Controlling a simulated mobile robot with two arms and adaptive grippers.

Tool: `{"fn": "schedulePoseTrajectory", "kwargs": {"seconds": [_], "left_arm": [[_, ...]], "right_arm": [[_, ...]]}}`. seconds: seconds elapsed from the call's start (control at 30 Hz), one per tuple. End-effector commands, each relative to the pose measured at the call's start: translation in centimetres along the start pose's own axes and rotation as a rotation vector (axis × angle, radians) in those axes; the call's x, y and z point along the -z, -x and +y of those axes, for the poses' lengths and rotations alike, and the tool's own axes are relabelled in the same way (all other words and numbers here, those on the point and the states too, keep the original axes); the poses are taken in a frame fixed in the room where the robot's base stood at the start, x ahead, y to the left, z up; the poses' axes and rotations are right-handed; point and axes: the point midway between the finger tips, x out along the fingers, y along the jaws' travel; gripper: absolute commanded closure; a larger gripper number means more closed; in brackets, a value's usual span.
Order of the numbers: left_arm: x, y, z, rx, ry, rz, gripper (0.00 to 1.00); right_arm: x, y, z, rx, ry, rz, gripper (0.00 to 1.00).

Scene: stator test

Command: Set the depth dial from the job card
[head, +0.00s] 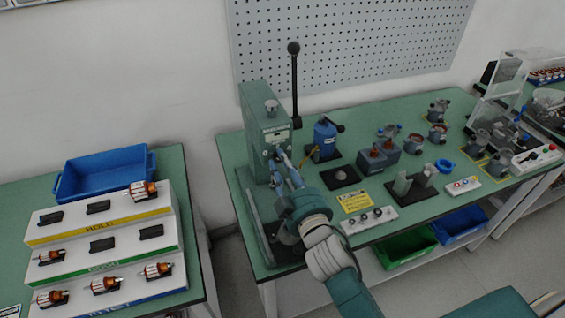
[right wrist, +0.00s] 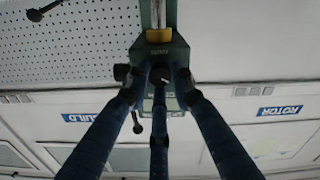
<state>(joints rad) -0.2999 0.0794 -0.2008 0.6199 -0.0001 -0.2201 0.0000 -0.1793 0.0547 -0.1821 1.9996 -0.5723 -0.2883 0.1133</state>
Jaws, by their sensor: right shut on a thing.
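The green press (head: 265,120) stands at the left end of the right-hand bench, with a long black lever ending in a ball. My right gripper (head: 281,162) reaches the front of its head. In the right wrist view its three blue fingers (right wrist: 158,88) close in around a small dark knob (right wrist: 160,74) on the press front, which looks like the depth dial. The fingers hide most of it, and I cannot read its setting. A yellow card (head: 355,202) lies on the bench to the right; its text is too small to read. My left gripper is out of view.
A blue hand tool (head: 325,138), grey-blue blocks (head: 378,157) and a white button box (head: 369,218) stand right of the press. A stepped rack (head: 103,238) with rotors and a blue bin (head: 104,175) are on the left bench. A gap separates the benches.

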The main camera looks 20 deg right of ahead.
Motion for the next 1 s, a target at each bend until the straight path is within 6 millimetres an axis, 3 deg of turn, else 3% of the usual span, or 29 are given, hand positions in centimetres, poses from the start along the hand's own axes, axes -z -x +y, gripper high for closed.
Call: {"fn": "schedulePoseTrajectory", "kwargs": {"seconds": [0.47, 0.5, 0.6, 0.87, 1.0], "left_arm": [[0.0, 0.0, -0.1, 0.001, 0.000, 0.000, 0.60], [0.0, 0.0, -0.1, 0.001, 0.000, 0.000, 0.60], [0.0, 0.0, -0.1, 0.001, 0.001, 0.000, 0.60], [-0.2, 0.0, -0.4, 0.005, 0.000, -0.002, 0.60], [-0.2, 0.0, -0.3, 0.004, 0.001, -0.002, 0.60]], "right_arm": [[-0.6, 0.1, -0.3, 0.005, 0.013, -0.012, 1.00], [-0.6, 0.1, -0.3, 0.005, 0.013, -0.012, 0.73], [-0.5, 0.1, -0.2, 0.004, 0.013, -0.011, 0.57], [-0.2, 0.1, -0.1, 0.002, 0.013, -0.005, 0.57], [-0.3, 1.1, -0.2, 0.003, 0.011, -0.006, 0.57]]}}
